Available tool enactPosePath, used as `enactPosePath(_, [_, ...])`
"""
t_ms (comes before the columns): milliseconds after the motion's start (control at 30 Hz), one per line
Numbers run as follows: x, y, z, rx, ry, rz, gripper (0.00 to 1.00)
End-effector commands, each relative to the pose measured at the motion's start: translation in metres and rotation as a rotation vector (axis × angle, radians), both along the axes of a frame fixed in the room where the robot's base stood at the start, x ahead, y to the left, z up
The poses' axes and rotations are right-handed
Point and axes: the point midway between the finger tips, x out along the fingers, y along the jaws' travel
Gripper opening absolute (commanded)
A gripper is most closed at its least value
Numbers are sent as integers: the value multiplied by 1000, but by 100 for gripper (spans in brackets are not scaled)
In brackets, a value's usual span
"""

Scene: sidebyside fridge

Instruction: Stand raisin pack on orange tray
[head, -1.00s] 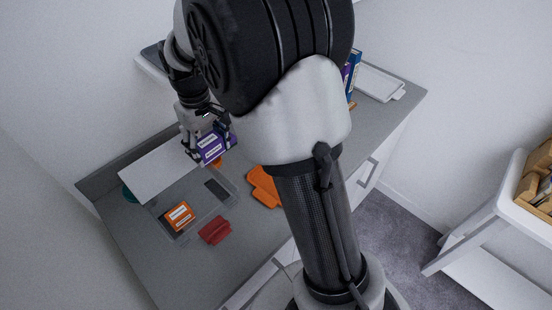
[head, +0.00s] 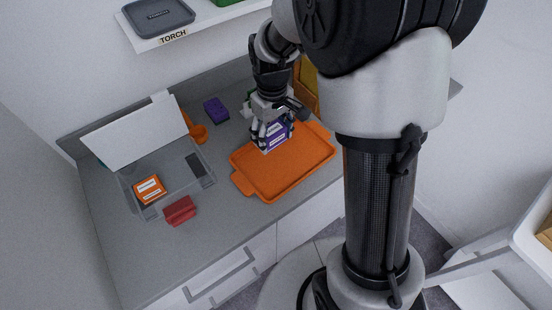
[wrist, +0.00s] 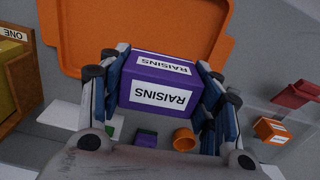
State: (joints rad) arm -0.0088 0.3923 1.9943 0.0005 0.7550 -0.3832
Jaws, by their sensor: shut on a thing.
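The raisin pack (wrist: 160,84) is a purple box with white RAISINS labels, held between both fingers of my gripper (wrist: 163,95) in the wrist view. In the head view my gripper (head: 272,138) points down and is shut on the raisin pack (head: 275,137), over the back part of the orange tray (head: 262,190). The tray lies flat on the grey counter, with a raised rim and end handles. It also shows beyond the pack in the wrist view (wrist: 215,25). I cannot tell whether the pack touches the tray; its underside is hidden.
A clear bin (head: 168,200) with an open white lid holds an orange box (head: 149,190) and a dark item. A red object (head: 180,211) lies in front. An orange cup (head: 199,133) and a purple block (head: 216,110) are behind. A shelf (head: 160,40) hangs above.

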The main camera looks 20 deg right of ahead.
Motion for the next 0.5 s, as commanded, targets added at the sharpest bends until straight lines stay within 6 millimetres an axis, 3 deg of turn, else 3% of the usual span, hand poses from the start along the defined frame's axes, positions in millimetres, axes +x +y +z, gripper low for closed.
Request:
enactPosePath(33, [-1, 0, -18, 0, 5, -1, 33])
enactPosePath(200, [-1, 0, -53, 0, 2, -1, 33])
enactPosePath(500, [0, 0, -77, 0, 2, -1, 33])
